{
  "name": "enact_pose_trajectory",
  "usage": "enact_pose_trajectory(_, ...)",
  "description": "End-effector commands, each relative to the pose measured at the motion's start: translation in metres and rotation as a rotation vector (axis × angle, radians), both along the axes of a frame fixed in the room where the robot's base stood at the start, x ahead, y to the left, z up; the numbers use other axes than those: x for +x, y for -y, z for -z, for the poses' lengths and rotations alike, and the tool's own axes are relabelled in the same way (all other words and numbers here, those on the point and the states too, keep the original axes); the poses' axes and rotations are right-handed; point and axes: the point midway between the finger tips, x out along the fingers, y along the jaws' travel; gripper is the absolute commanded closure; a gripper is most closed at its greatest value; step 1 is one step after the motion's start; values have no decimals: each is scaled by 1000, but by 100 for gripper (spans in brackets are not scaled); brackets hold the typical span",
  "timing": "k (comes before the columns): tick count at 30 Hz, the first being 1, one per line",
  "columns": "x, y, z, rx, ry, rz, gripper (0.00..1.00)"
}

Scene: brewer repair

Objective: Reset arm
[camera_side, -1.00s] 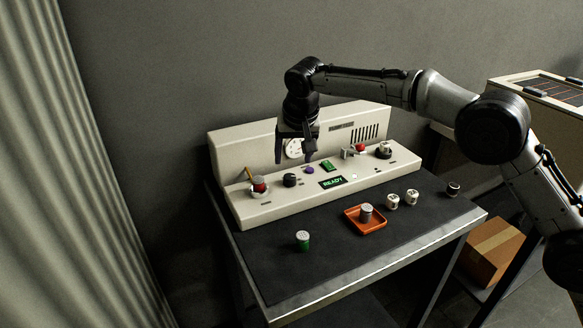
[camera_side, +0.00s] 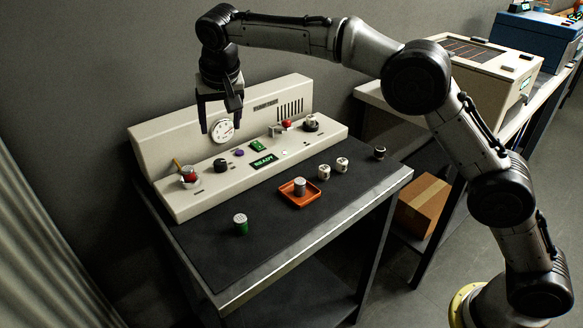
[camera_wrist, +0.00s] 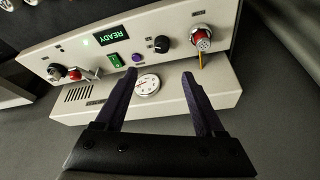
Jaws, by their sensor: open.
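My gripper (camera_side: 221,112) is open and empty. It hangs in the air above the left half of the brewer console (camera_side: 150,137), in front of its back panel. In the wrist view its two dark fingers (camera_wrist: 158,84) are spread apart, with the round white gauge (camera_wrist: 147,84) between them. The console's display (camera_side: 264,161) is lit green and reads READY. A green switch (camera_side: 257,146), a purple button (camera_side: 239,153) and a black knob (camera_side: 221,165) sit on the console. A red-and-silver part (camera_side: 189,175) sits at its left end.
An orange tray (camera_side: 284,196) holding a grey cylinder (camera_side: 299,186) lies on the dark table. A green canister (camera_side: 240,224), two white cylinders (camera_side: 333,167) and a small dark one (camera_side: 380,152) stand nearby. A cardboard box (camera_side: 422,203) is right of the table.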

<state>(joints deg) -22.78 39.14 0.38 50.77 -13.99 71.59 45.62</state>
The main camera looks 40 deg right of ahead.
Motion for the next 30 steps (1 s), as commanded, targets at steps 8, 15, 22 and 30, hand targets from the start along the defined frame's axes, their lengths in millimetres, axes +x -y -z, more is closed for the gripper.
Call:
enact_pose_trajectory(8,-35,66,-105,55,129,86,29)
enact_pose_trajectory(15,-121,131,-158,76,176,115,29)
enact_pose_trajectory(22,-218,174,-162,65,199,80,29)
enact_pose_trajectory(30,-335,198,-108,29,195,-20,29)
